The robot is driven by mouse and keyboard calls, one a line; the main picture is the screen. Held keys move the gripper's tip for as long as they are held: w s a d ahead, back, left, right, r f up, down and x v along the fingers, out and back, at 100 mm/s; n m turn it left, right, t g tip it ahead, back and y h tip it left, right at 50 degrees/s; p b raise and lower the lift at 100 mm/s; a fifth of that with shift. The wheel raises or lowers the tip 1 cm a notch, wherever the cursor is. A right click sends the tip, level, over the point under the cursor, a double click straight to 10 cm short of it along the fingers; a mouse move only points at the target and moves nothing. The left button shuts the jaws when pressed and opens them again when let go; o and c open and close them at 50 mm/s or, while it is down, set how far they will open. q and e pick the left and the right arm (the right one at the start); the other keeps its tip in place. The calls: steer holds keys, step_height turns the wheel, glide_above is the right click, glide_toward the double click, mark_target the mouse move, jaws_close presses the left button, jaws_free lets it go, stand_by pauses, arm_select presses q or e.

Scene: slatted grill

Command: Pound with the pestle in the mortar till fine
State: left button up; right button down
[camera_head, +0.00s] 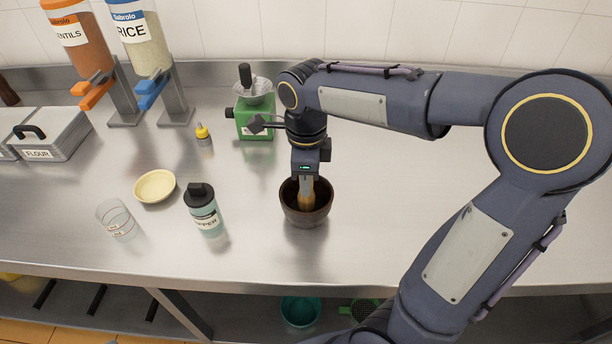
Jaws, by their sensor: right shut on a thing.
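The mortar (306,217) is a dark brown bowl standing upright on the steel counter, near its front edge. The pestle (306,199) is a light brown wooden piece whose lower part is inside the mortar. My right gripper (306,178) points straight down above the bowl and is shut on the pestle's upper part. The gripper hides the pestle's top, and the bowl wall hides its lower tip. I cannot see what lies at the bottom of the mortar. My left gripper is not in view.
Left of the mortar stand a pepper shaker (204,212), a yellow dish (154,187) and a clear glass (117,220). The counter right of the mortar is clear beneath my arm.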

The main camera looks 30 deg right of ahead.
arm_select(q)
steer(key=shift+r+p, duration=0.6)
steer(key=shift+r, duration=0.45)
arm_select(e)
steer(key=shift+r, duration=1.15)
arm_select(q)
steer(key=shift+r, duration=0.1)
arm_select(e)
steer(key=shift+r, duration=0.1)
step_height(320, 180, up, 7)
steer(key=p, duration=0.6)
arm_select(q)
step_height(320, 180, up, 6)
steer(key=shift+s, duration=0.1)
arm_select(e)
steer(key=shift+s, duration=0.1)
